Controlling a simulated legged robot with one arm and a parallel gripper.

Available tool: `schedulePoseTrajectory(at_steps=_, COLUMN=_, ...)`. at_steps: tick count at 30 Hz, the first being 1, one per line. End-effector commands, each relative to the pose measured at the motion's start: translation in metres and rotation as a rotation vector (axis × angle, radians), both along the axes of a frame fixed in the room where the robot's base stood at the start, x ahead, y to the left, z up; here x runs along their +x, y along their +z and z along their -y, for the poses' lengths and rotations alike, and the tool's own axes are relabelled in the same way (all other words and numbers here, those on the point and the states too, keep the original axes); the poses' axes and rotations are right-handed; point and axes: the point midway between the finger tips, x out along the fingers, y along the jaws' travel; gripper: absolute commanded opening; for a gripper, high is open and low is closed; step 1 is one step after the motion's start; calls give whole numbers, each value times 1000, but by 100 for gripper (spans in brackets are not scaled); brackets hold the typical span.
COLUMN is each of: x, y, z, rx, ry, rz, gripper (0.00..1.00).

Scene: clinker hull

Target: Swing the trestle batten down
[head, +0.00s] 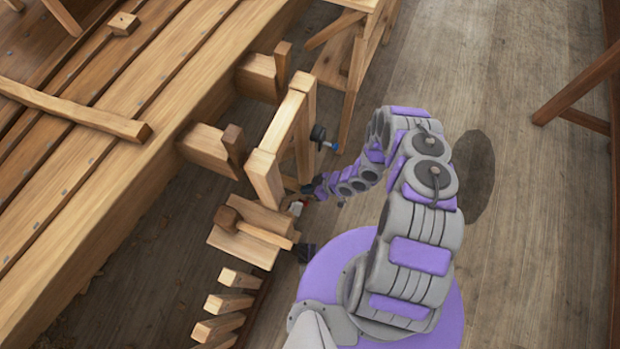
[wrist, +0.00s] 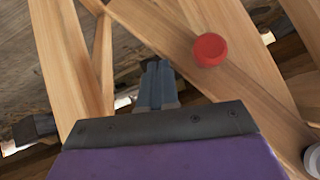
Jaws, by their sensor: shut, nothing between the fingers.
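A light wooden trestle frame (head: 283,122) stands beside the plank hull side, with upright posts and a sloping top bar. Which of its bars is the batten, I cannot tell for sure. My gripper (head: 303,191) is low beside the frame's near end, small and partly hidden in the head view. In the wrist view my gripper (wrist: 157,85) has its fingers together with nothing between them, in front of crossing wooden bars (wrist: 160,35). A round red knob (wrist: 210,49) sits on a bar just right of the fingertips, apart from them.
A wooden mallet (head: 255,231) lies on a small bench (head: 232,252) left of my base. Several wooden blocks (head: 222,303) stand in a row below it. The planked hull (head: 110,165) fills the left. Open floor (head: 530,230) lies to the right.

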Motion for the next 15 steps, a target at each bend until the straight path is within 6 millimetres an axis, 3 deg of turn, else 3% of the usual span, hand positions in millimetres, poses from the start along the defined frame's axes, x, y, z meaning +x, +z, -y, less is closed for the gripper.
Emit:
schedulePoseTrajectory(at_steps=6, x=-22, y=-19, z=-8, rx=0, ry=0, rz=-4, gripper=0)
schedulePoseTrajectory(at_steps=15, x=-39, y=-31, z=-14, rx=0, ry=0, rz=-2, gripper=0)
